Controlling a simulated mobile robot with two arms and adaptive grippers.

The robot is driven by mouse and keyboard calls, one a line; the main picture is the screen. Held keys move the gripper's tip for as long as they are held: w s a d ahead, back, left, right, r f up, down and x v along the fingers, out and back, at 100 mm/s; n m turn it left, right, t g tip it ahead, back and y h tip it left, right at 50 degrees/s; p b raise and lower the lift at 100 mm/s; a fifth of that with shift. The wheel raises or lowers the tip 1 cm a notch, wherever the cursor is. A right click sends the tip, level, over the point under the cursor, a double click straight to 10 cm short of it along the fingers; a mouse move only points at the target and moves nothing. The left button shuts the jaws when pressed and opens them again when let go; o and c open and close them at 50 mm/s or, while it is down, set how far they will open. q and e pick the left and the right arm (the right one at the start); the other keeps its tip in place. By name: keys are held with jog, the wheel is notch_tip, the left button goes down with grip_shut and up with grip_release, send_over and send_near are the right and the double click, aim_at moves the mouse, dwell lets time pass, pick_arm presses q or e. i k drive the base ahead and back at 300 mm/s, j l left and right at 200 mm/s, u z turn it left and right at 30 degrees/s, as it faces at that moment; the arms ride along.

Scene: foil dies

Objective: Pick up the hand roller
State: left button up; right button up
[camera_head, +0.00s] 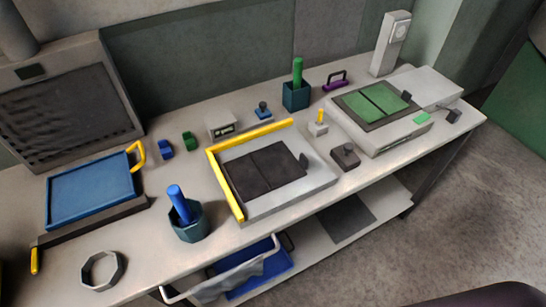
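A purple bar-shaped piece with a dark looped handle (335,83) lies at the back of the workbench, right of the green-handled pot; it looks most like the hand roller, but it is too small to be sure. Nothing is touching it that I can see. Neither of my grippers shows in the head view.
The long workbench (385,172) holds a yellow-edged tray (290,199), a blue tray (92,187), and a machine with green plates (378,128). Pots with a green handle (297,95) and a blue handle (187,222) stand upright. An octagonal ring (87,271) lies front left.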

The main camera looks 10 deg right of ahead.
aim_at(298, 67)
jog(key=l+u, duration=0.4)
jog(key=l, duration=0.2)
jog(key=l+u, duration=0.35)
jog(key=l, duration=0.2)
